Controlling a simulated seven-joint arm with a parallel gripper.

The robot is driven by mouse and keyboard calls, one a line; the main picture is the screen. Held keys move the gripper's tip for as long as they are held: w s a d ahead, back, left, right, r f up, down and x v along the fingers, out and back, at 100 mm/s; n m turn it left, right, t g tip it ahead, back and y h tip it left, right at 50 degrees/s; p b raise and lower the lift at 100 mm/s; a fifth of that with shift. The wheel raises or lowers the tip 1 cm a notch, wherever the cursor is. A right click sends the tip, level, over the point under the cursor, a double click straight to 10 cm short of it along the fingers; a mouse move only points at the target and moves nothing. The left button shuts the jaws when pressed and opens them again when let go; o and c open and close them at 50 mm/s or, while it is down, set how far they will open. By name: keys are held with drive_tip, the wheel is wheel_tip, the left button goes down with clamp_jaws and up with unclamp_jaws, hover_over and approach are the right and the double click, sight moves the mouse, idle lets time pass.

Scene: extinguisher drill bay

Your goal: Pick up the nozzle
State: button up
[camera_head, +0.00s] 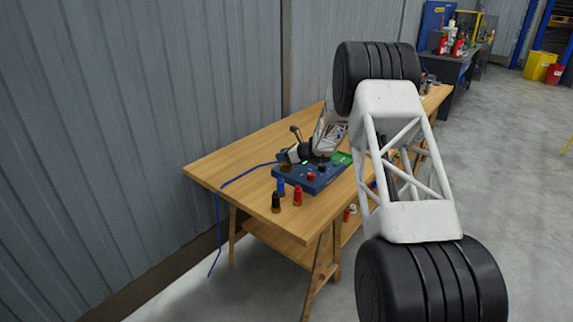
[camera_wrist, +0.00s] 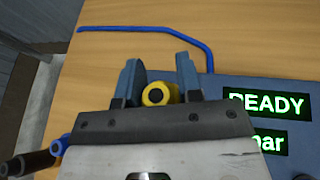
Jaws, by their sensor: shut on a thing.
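The nozzle (camera_wrist: 157,94) shows in the wrist view as a short round piece with a yellow ring and a dark centre, between my two blue fingers. My gripper (camera_wrist: 158,74) is shut on it; the fingers stand either side of it. In the head view my gripper (camera_head: 292,155) is low over the rear left part of a blue console on the wooden table (camera_head: 245,150). The nozzle cannot be made out clearly there. The wrist housing hides the nozzle's lower part in the wrist view.
The blue console (camera_head: 318,185) has red and black knobs and a lit green display (camera_wrist: 265,104) reading READY. A blue hose (camera_head: 235,178) runs left over the table edge. Black (camera_head: 276,203), blue (camera_head: 281,187) and red (camera_head: 298,196) cylinders stand in front.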

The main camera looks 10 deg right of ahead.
sight(283, 163)
wheel_tip(283, 163, up, 10)
idle(0.8)
idle(0.3)
